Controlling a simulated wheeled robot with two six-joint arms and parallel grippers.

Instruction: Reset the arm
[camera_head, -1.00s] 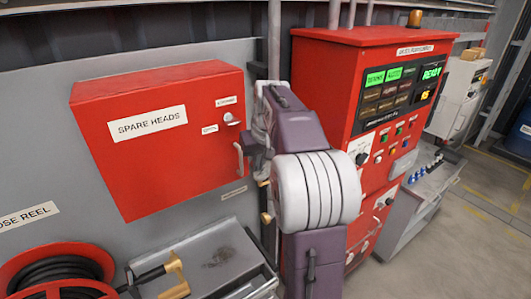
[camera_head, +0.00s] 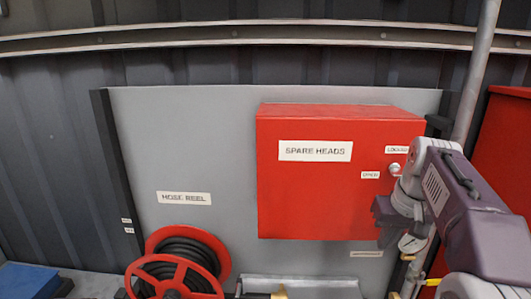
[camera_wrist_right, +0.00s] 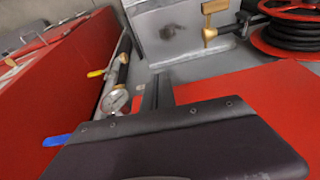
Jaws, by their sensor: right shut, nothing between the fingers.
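My right arm comes in from the right in the head view. Its right gripper (camera_head: 384,213) is in front of the lower right part of the red SPARE HEADS cabinet (camera_head: 310,200), near the knob (camera_head: 394,168); contact cannot be told. In the right wrist view the narrow dark fingers (camera_wrist_right: 157,92) are together and empty. My left arm and gripper are not in view.
A pipe with a round gauge (camera_wrist_right: 116,100) stands beside the gripper. A red cabinet (camera_head: 506,150) bounds the right side. A grey backboard (camera_head: 190,130) is behind.

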